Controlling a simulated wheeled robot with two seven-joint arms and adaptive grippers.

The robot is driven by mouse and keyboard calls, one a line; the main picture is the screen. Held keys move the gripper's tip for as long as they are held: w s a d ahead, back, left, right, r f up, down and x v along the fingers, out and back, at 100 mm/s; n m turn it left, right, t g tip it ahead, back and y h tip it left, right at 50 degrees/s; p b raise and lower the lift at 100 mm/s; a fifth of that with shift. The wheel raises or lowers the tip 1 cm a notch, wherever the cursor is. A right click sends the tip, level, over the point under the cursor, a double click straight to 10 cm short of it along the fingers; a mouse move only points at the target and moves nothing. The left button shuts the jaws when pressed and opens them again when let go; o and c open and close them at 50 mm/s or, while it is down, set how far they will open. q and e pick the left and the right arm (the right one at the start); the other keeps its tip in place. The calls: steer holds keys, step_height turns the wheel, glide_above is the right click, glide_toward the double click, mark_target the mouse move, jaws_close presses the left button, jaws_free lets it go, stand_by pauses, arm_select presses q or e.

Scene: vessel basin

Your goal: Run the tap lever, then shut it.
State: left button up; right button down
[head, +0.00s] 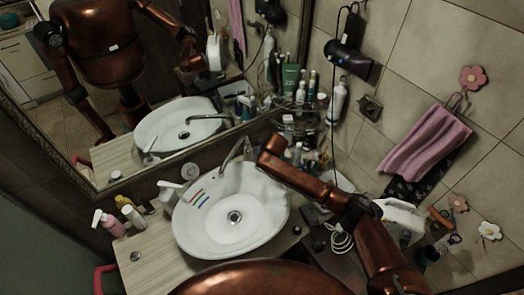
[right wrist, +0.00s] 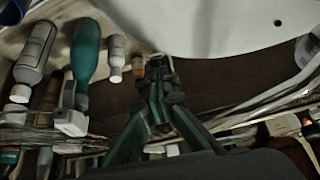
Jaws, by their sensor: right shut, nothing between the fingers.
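The tap (head: 235,153) is a metal spout rising at the back rim of the white basin (head: 270,222). Its lever cannot be told apart clearly, and no water stream is visible. My right arm reaches in from the lower right, its end close to the right of the tap. The tap is not identifiable there. My left gripper is out of view.
Several bottles crowd the corner shelf (head: 302,125) behind my right arm. A pink soap bottle (head: 110,224) and others stand left of the basin. A mirror (head: 110,80) closes off the back. A pink towel (head: 425,142) hangs at right. The front-left counter (head: 160,258) has free room.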

step_height(320, 180, up, 3)
steer(key=shift+w+a+r+p, duration=0.1)
steer(key=shift+w+a+p, duration=0.05)
steer(key=shift+p, duration=1)
arm_select(q)
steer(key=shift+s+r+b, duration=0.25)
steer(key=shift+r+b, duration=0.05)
steer(key=shift+b, duration=0.9)
arm_select(e)
steer(key=s+v, duration=0.1)
steer(key=v, duration=0.8)
steer(key=shift+d, duration=0.25)
